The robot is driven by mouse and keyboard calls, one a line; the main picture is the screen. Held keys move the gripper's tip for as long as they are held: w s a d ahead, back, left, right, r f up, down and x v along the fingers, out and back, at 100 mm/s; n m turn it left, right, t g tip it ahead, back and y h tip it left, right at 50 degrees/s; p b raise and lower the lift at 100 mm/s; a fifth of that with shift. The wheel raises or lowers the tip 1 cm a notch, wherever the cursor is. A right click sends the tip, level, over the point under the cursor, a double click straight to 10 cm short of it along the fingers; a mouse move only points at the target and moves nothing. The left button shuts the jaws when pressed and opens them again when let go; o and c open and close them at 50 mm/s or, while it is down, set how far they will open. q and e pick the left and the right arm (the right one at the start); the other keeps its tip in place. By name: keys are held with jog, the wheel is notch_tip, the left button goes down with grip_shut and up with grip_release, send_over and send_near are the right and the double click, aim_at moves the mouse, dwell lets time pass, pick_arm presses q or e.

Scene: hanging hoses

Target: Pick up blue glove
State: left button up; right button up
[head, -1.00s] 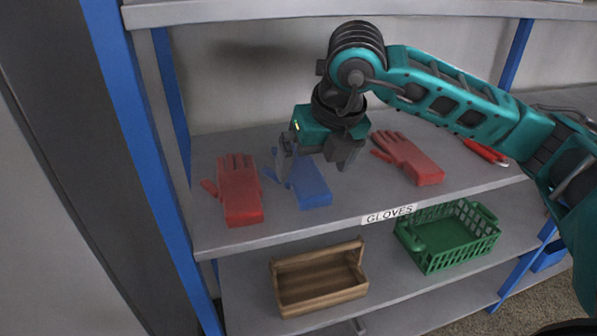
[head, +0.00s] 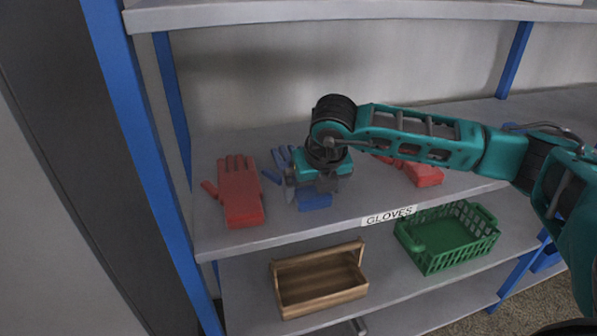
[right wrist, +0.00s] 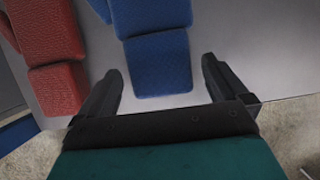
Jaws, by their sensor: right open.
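The blue glove (head: 315,201) lies on the grey shelf, its fingers pointing to the back and its middle hidden by my right gripper in the head view. My right gripper (head: 305,194) is open and low over the glove. In the right wrist view the glove's cuff (right wrist: 158,65) lies ahead of and between the two open fingers (right wrist: 162,90), with shelf surface showing on both sides. I cannot tell whether the fingers touch the shelf. My left gripper is not in view.
A red glove (head: 240,192) lies close on the left; it also shows in the right wrist view (right wrist: 55,90). Another red glove (head: 424,173) lies to the right, partly behind my arm. A wooden box (head: 320,283) and green basket (head: 447,240) stand on the shelf below.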

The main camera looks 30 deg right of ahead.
jog(key=shift+w+f, duration=0.15)
jog(key=shift+f, duration=0.25)
jog(key=c, duration=0.9)
jog(key=shift+c, duration=0.2)
jog(key=shift+d+r, duration=0.1)
jog(key=shift+r, duration=0.1)
